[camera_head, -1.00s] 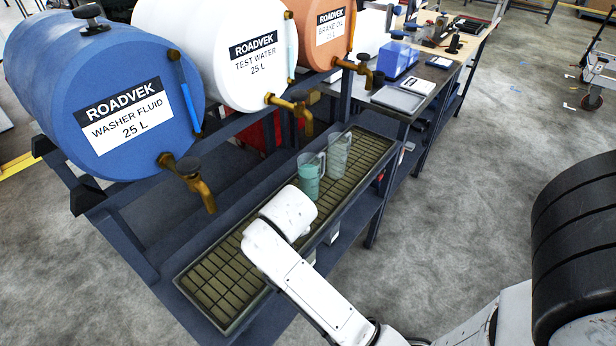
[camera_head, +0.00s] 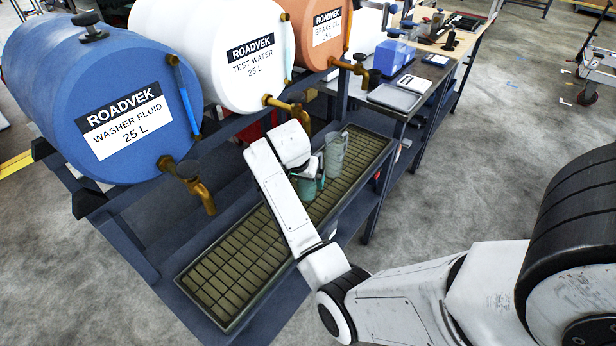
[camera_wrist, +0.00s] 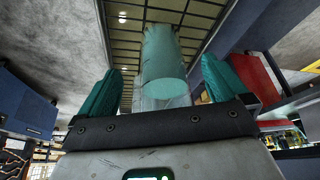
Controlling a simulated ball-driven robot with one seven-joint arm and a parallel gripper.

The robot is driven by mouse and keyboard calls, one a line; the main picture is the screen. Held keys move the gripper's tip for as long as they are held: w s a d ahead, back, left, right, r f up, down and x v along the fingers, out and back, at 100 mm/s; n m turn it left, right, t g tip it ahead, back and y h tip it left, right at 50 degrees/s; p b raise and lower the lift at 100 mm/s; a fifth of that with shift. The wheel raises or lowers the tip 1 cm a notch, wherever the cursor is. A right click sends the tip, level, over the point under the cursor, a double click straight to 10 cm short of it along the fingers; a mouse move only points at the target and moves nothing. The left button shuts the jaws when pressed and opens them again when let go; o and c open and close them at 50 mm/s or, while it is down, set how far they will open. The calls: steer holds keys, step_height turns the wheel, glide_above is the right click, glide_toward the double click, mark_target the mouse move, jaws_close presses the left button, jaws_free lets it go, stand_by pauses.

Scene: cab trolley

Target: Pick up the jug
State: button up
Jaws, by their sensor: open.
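In the wrist view the teal jug (camera_wrist: 165,68) shows in the space between my two teal fingers. My gripper (camera_wrist: 160,82) is open, one finger on each side of the jug in that picture. Whether the fingers touch it I cannot tell.
The grating tray (camera_head: 222,287) has a raised rim and free room at its near end. Brass taps (camera_head: 195,183) of the blue, white and orange drums overhang its left side. A bench with a blue box (camera_head: 394,55) stands beyond.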

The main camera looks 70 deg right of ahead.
steer(key=d, duration=0.1)
steer(key=d+p, duration=0.1)
steer(key=d, duration=0.1)
steer(key=d+f, duration=0.1)
steer(key=d, duration=0.1)
steer(key=shift+w+d, duration=0.15)
steer(key=shift+w, duration=0.25)
steer(key=shift+c, duration=0.4)
steer(key=c, duration=1.2)
steer(key=shift+c, duration=0.6)
